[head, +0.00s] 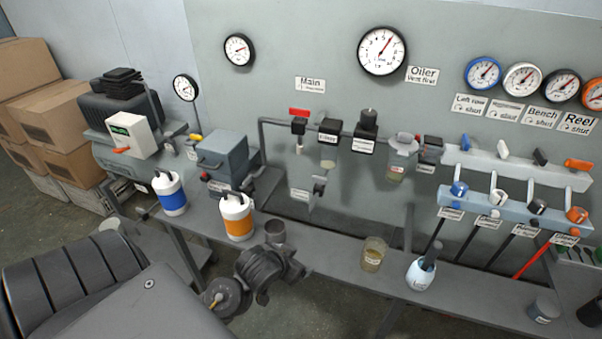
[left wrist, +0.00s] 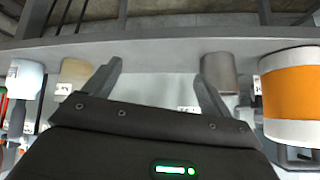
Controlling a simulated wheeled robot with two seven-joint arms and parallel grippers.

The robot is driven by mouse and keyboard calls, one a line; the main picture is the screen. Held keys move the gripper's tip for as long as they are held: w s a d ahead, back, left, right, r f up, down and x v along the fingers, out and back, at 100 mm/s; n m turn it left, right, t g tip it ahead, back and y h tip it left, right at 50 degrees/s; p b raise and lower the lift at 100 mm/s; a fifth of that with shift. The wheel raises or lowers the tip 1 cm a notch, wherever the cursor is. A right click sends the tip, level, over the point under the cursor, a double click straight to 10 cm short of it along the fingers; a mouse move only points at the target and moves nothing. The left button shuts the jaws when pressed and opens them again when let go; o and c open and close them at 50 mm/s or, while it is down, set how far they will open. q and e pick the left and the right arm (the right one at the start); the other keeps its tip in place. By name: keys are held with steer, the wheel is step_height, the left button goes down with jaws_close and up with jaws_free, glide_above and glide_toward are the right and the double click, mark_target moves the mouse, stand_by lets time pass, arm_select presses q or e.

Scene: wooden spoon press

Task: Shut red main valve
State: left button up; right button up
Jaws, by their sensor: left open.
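The red main valve handle (head: 299,113) shows in the head view on the wall piping, below the sign "Main" (head: 310,85). The handle lies roughly level, along the pipe, above a small dark valve body. My left gripper (head: 272,274) is low in front of the bench, well below and apart from the valve. In the left wrist view its two fingers (left wrist: 158,82) are spread with nothing between them. The valve does not show in the left wrist view. My right gripper is not in view.
A grey cup (head: 275,231) and an orange-banded can (head: 237,216) stand on the bench near my left gripper. Filter bowls hang right of the valve. Gauges (head: 382,50) are above.

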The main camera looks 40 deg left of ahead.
arm_select(q)
steer(key=w+a+r+n+t+y, duration=0.2)
steer(key=w+a+r+t, duration=0.3)
steer(key=w+a+r, duration=0.5)
steer(key=n+t+y, duration=0.2)
steer(key=t, duration=0.2)
glide_toward(299, 112)
steer(key=w, duration=0.2)
steer(key=x, duration=0.3)
steer(key=p+x, duration=0.1)
steer(key=x, duration=0.2)
steer(key=p+x, duration=0.1)
steer(key=x, duration=0.2)
steer(key=shift+a, duration=0.35)
steer(key=shift+w+a+f, duration=0.1)
steer(key=shift+w+a, duration=0.15)
steer(key=shift+w, duration=0.45)
steer(key=c, duration=1)
